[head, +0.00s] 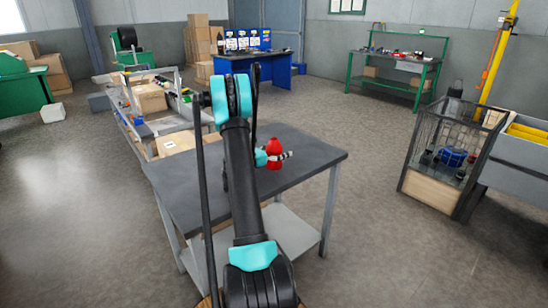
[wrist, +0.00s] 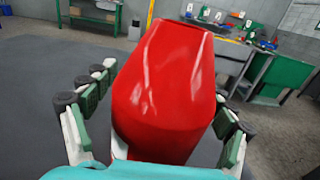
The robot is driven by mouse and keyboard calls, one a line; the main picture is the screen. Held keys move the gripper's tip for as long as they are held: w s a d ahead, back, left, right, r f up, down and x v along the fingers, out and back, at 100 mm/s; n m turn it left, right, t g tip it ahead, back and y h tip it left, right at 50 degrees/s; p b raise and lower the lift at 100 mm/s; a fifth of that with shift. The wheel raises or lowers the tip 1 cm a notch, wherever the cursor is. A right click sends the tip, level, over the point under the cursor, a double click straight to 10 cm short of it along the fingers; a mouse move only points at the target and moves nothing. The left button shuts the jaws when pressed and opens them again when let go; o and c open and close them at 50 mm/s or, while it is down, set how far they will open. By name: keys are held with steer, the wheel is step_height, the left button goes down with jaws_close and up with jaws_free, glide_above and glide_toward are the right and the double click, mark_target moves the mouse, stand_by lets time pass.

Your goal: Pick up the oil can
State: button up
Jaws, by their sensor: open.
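The oil can is a red body on a dark grey table (head: 310,152). In the head view the red oil can (head: 273,149) stands near the middle of the tabletop, partly hidden by my gripper (head: 274,158). In the wrist view the oil can (wrist: 165,85) fills the middle, large and close. My gripper (wrist: 155,118) is open, with one finger on each side of the can. Gaps show between the finger pads and the can's sides near the fingertips. The can's lower part is hidden behind the gripper's palm.
The rest of the tabletop looks bare. A wire-sided bin (head: 445,160) stands to the right, with open floor between it and the table. A low bench with cardboard boxes (head: 150,99) is behind on the left. A green workbench (head: 400,67) stands at the back.

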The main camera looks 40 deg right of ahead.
steer(key=shift+c, duration=0.2)
steer(key=c, duration=1.4)
steer(key=shift+c, duration=0.2)
steer(key=shift+r, duration=0.15)
steer(key=shift+c, duration=0.2)
